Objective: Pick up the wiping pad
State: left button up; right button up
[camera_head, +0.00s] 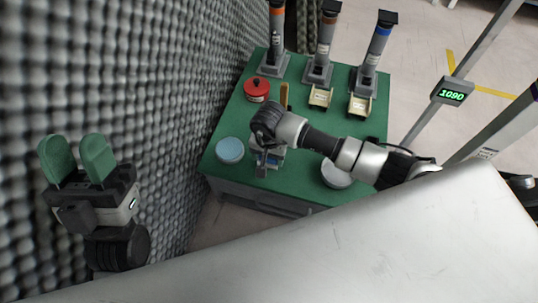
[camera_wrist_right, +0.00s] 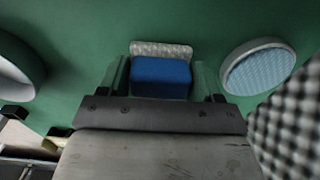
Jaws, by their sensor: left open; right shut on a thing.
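The wiping pad (camera_wrist_right: 162,76) has a blue block for its upper part and a pale grey textured part (camera_wrist_right: 160,48) showing beyond it in the right wrist view. My right gripper (camera_wrist_right: 158,84) is shut on the blue block, with one finger on each side. In the head view my right gripper (camera_head: 268,165) is low over the near part of the green table, and it hides most of the pad. I cannot tell whether the pad touches the table. My left gripper (camera_head: 78,160) is open and empty, off to the left beside the foam wall.
The green table (camera_head: 310,160) holds a light blue round dish (camera_head: 230,150), a red-lidded pot (camera_head: 256,90), a pale round dish (camera_head: 336,175) and three dispensers (camera_head: 373,55) at the back. Grey foam wall (camera_head: 150,60) borders the left. A display post (camera_head: 453,91) stands right.

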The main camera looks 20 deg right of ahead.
notch_tip(320, 180, up, 3)
jog(key=shift+w+f+p, duration=0.1)
jog(key=shift+p, duration=0.45)
jog(key=shift+s+d+r+p, duration=0.65)
jog(key=shift+s+d+r, duration=0.35)
jog(key=shift+s+d, duration=0.05)
pick_arm(q)
jog(key=w+f+g+y+p, duration=0.2)
jog(key=w+f+g+y, duration=0.2)
jog(key=f+g, duration=0.8)
jog(key=shift+w+a+f+g+y+p, duration=0.35)
jog(key=shift+w+g, duration=0.35)
jog(key=shift+w, duration=0.35)
pick_arm(e)
jog(key=s+d+r, duration=0.5)
jog(key=s+d, duration=0.1)
jog(key=shift+s, duration=0.15)
jog(key=shift+d, duration=0.1)
